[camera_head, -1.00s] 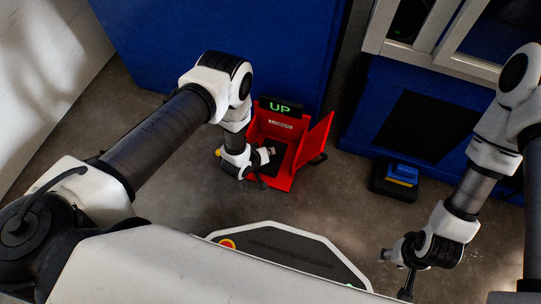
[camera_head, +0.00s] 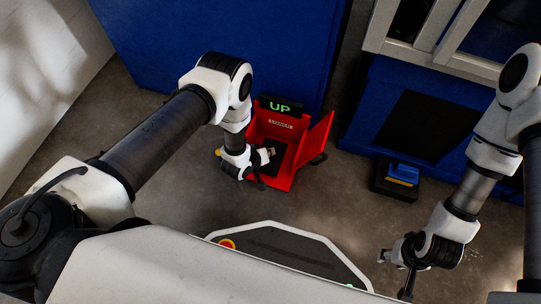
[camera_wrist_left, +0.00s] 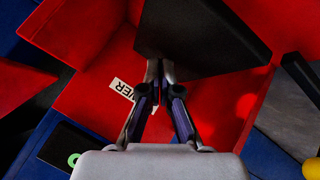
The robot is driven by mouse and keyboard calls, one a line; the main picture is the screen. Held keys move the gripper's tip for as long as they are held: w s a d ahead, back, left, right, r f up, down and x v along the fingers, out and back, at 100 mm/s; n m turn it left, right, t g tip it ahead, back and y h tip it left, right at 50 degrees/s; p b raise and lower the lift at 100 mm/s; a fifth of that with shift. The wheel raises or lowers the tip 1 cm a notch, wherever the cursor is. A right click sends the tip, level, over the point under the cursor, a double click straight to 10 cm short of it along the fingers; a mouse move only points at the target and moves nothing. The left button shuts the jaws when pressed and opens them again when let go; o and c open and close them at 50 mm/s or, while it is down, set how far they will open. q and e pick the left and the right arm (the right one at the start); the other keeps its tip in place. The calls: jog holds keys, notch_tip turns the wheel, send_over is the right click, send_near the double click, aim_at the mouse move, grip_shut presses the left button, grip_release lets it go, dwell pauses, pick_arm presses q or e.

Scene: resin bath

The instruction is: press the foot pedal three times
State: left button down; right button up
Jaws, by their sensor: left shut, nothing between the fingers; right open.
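The foot pedal is a black plate (camera_head: 279,167) inside a red, open-fronted housing (camera_head: 303,163) on the floor, with a sign reading UP (camera_head: 279,107) on top. In the left wrist view the black pedal (camera_wrist_left: 205,35) sits between red walls, beside a white label (camera_wrist_left: 123,89) ending in "WER". My left gripper (camera_head: 268,156) is shut and empty. It is inside the housing's opening, its tips over the pedal; whether they touch it I cannot tell. My right gripper (camera_head: 394,268) is open and empty above the floor at the lower right.
A second black pedal-like box with a blue and yellow top (camera_head: 402,174) stands on the floor to the right. Blue cabinets (camera_head: 220,45) stand behind. A white wall (camera_head: 45,85) is at the left.

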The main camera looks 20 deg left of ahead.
pick_arm(q)
jog(key=shift+f+b, duration=1.05)
jog(key=shift+f, duration=0.4)
dwell(1.0)
dwell(0.4)
jog(key=shift+r+p, duration=1.55)
jog(key=shift+r, duration=0.1)
notch_tip(320, 180, up, 5)
jog(key=p, duration=0.4)
jog(key=shift+r+p, duration=0.15)
jog(key=shift+p, duration=0.15)
dwell(0.7)
